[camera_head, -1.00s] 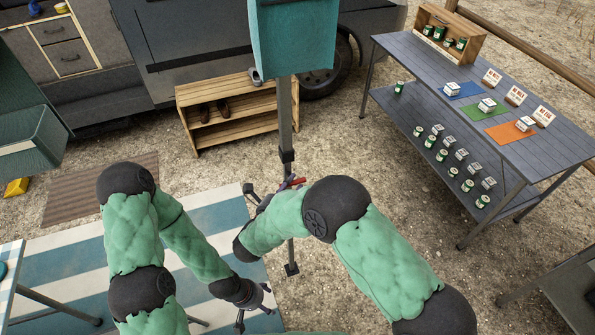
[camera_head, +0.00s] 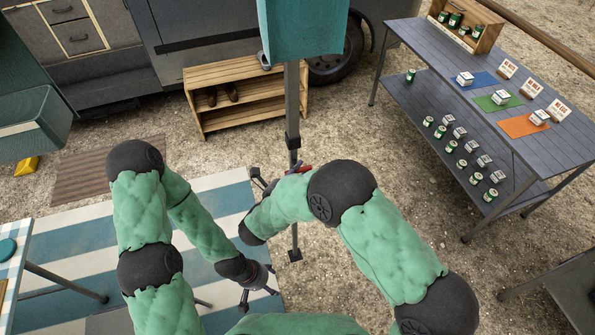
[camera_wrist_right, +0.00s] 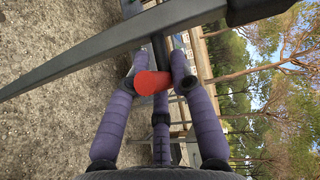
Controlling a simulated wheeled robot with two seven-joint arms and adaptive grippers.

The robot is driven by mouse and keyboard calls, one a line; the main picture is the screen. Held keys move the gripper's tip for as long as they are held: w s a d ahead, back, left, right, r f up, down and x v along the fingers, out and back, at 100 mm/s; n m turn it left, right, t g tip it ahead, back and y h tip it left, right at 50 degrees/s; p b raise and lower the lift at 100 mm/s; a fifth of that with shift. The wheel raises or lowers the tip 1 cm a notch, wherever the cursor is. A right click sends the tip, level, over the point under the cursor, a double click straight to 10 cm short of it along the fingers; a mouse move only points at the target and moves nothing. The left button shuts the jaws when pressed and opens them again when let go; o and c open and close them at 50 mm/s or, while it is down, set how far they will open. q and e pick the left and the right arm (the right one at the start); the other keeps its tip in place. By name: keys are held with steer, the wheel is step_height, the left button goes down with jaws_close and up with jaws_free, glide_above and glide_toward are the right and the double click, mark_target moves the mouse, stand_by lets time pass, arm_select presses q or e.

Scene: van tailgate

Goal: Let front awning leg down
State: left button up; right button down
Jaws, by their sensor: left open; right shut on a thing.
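The awning leg (camera_head: 292,105) is a grey upright pole in the head view. It runs from under a teal block (camera_head: 303,30) down to a small dark foot (camera_head: 294,255) on the ground, with a dark collar (camera_head: 293,142) partway. My right gripper (camera_head: 278,179) is at the leg below the collar, beside a red lever (camera_head: 300,168). In the right wrist view the red lever (camera_wrist_right: 152,82) is between the closed fingers, and the leg (camera_wrist_right: 110,42) crosses diagonally just beyond. My left gripper (camera_head: 260,288) is open and empty, low and left of the leg's foot.
A wooden shoe rack (camera_head: 250,75) stands behind the leg by the van. A grey table (camera_head: 440,60) with cans and cards is at the right. A striped mat (camera_head: 105,265) lies under my left arm. Bare gravel is clear between leg and table.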

step_height(320, 180, down, 12)
steer(key=b, duration=0.8)
steer(key=shift+r, duration=0.15)
steer(key=c, duration=1.3)
jaws_free()
step_height(320, 180, up, 10)
steer(key=shift+r, duration=0.1)
